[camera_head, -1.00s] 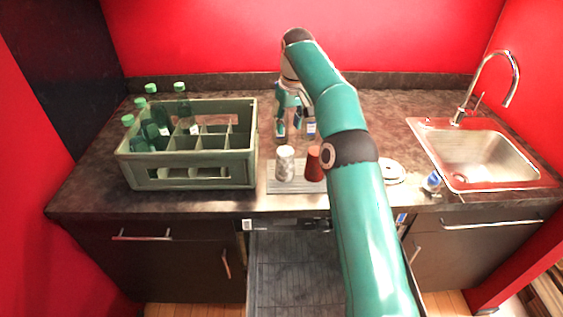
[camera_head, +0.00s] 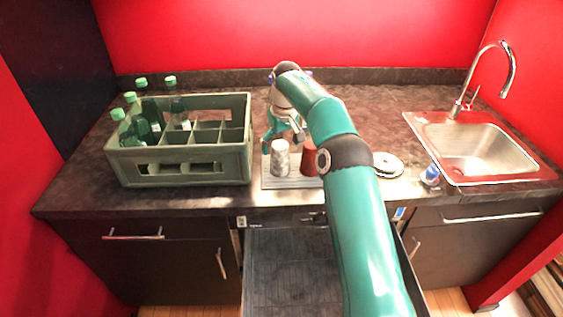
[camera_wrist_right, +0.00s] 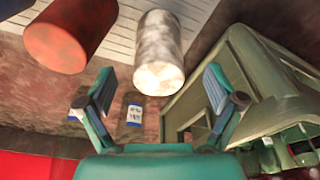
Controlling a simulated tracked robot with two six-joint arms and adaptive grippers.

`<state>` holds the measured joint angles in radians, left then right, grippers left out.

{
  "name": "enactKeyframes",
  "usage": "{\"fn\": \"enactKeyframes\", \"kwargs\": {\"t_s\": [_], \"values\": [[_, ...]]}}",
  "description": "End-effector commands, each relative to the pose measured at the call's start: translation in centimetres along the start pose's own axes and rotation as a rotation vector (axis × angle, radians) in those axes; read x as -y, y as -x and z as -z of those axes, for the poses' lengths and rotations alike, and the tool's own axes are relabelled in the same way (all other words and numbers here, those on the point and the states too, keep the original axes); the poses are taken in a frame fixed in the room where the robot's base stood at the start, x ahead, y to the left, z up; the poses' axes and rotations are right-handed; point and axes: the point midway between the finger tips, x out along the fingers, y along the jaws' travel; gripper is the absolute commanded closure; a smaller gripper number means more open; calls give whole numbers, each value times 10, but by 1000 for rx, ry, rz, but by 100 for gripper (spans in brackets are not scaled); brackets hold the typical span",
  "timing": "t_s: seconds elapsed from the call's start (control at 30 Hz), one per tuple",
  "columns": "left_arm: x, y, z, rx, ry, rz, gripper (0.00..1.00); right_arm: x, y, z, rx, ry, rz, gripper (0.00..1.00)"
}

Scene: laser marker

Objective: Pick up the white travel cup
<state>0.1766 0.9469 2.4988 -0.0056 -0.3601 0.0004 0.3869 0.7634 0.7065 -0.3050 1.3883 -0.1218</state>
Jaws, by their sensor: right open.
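The white travel cup (camera_head: 280,158) stands upright on a light slatted mat (camera_head: 290,183) on the counter; its surface looks mottled white and grey. In the right wrist view the cup (camera_wrist_right: 158,55) is ahead of the fingers, near the middle between them. My right gripper (camera_head: 283,136) is open and empty, just behind the cup in the head view; its two fingers (camera_wrist_right: 160,92) are spread apart in the wrist view. A red-brown cup (camera_head: 309,159) stands to the right of the white one, partly hidden by my right arm. My left gripper is not in view.
A green crate (camera_head: 180,171) with several green-capped bottles stands at the left. Stacked white plates (camera_head: 387,165) and a small blue-and-white item (camera_head: 430,175) lie right of my arm. A sink (camera_head: 480,150) is at the far right.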

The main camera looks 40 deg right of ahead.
Motion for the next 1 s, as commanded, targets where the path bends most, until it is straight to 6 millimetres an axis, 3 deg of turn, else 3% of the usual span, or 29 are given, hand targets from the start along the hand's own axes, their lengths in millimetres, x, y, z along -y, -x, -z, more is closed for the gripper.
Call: {"fn": "enactKeyframes", "kwargs": {"t_s": [0.23, 0.53, 0.83, 1.0], "values": [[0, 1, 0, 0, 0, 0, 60, 0, -15, 0, 1, 1, 0, 7], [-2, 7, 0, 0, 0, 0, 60, -1, -54, 1, 2, 1, 0, 7], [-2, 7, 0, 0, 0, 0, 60, -1, -60, 2, -1, 2, 0, 7], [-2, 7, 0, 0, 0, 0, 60, -1, -60, 2, -1, 1, 0, 34]]}}
